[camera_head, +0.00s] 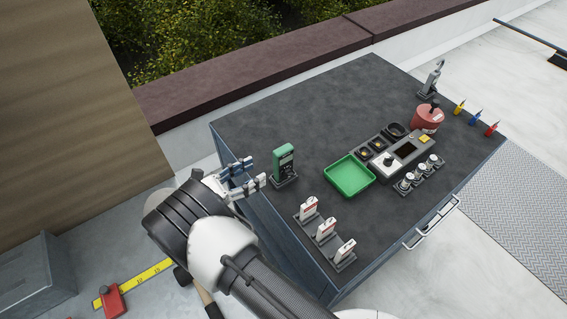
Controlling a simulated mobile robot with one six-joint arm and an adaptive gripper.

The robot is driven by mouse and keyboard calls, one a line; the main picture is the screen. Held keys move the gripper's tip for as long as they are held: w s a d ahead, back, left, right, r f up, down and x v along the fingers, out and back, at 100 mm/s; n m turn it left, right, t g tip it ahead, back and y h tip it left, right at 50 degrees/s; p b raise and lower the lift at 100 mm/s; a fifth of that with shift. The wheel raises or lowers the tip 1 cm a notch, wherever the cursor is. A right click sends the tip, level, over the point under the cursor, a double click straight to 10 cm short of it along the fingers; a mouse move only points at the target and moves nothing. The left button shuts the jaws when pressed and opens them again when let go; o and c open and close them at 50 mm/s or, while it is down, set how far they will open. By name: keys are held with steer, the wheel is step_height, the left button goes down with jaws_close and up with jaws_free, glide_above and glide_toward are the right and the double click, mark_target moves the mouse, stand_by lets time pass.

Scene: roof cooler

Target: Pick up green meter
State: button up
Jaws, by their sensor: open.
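The green meter (285,158) stands upright in a small dark holder near the left edge of the dark cabinet top (300,105). It has a dark face toward the right. My gripper (252,174) is at the left edge of the cabinet, just left of the meter. Its two fingers are apart and point toward the meter. In this view a small gap shows between the fingertips and the meter, and nothing is between the fingers.
A green tray (349,176) lies right of the meter. Several white-and-red items (326,228) stand in front. A grey control panel (402,155), a red pot-like object (427,117) and a grey clamp-like tool (432,78) are farther right. The back of the top is clear.

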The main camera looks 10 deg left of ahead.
mark_target(275, 161)
steer(key=x, duration=0.5)
steer(key=shift+w+d, duration=0.25)
steer(key=shift+r+b+x, duration=0.2)
steer(key=shift+b+x, duration=0.5)
steer(key=shift+x, duration=2.05)
steer(key=shift+s, duration=0.1)
steer(key=shift+c, duration=0.6)
steer(key=shift+d, duration=0.1)
jaws_close()
steer(key=shift+r, duration=0.1)
